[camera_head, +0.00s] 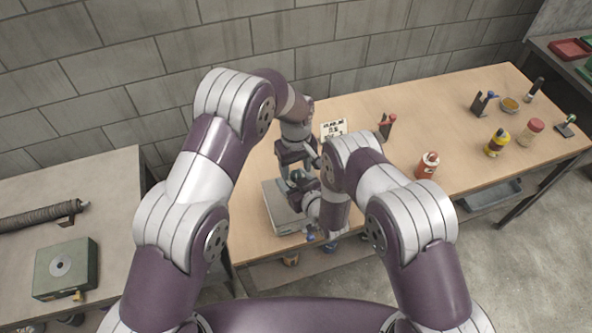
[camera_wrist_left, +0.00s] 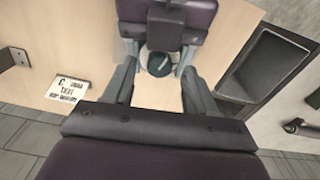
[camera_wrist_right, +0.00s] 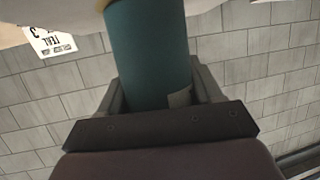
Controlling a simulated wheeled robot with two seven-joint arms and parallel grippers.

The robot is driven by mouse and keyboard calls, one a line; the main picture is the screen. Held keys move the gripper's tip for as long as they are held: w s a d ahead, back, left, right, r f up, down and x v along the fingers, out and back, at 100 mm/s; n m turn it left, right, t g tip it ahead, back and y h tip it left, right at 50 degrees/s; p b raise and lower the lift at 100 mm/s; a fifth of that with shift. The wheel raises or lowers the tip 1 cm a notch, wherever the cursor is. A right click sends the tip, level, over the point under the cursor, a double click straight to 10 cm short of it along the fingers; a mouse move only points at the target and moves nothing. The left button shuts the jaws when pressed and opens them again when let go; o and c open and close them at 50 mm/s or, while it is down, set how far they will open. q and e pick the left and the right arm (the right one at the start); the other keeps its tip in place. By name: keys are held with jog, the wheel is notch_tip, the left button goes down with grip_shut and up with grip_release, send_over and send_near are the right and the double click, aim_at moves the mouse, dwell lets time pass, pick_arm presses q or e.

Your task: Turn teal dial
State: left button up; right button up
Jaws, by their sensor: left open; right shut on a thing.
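The teal dial (camera_wrist_right: 148,50) fills the middle of the right wrist view as a smooth teal cylinder with a small pale patch near its lower end. My right gripper (camera_wrist_right: 155,98) is shut on it. In the left wrist view the dial shows end-on as a dark teal disc (camera_wrist_left: 160,65) with a pale pointer line, in front of my right gripper. My left gripper (camera_wrist_left: 158,88) is open and empty, its fingers on either side below the disc. In the head view both grippers meet over a grey box (camera_head: 283,215), and my arms mostly hide the dial.
A printed card (camera_head: 333,129) stands behind the grippers on the wooden table (camera_head: 400,110); its full text is unreadable. A green box (camera_head: 66,269) sits on the left table.

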pick_arm(q)
jog(key=shift+f, duration=1.05)
grip_shut()
jog(key=n, duration=0.3)
grip_release()
